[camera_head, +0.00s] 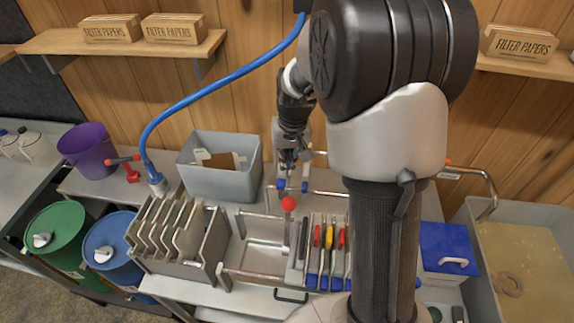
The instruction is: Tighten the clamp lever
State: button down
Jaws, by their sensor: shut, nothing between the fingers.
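My gripper (288,163) hangs fingers down near the middle of the bench, behind the metal tray. It is small in the picture, and its fingers look closed with nothing held. A lever with a red ball knob (288,204) stands in front of and below my gripper, apart from it in the picture. Which part is the clamp lever is not certain; this knobbed lever looks the likeliest. A red handle (131,173) also stands left of the grey bin. My own arm covers much of the centre right.
A grey bin (215,180) stands left of my gripper. A plate rack (208,258) and metal tray (235,262) are in front, with coloured-handled tools (328,237) to the right. A blue hose (185,103) arches at left. A blue box (449,242) sits right of my arm.

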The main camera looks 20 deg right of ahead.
notch_tip(320, 180, down, 8)
jog(key=b, duration=0.1)
jog(key=s+r, duration=0.1)
jog(key=s+a, duration=0.1)
jog(key=shift+s+a+r+b, duration=0.1)
jog(key=shift+s+r+b, duration=0.2)
jog(key=shift+s+r, duration=0.1)
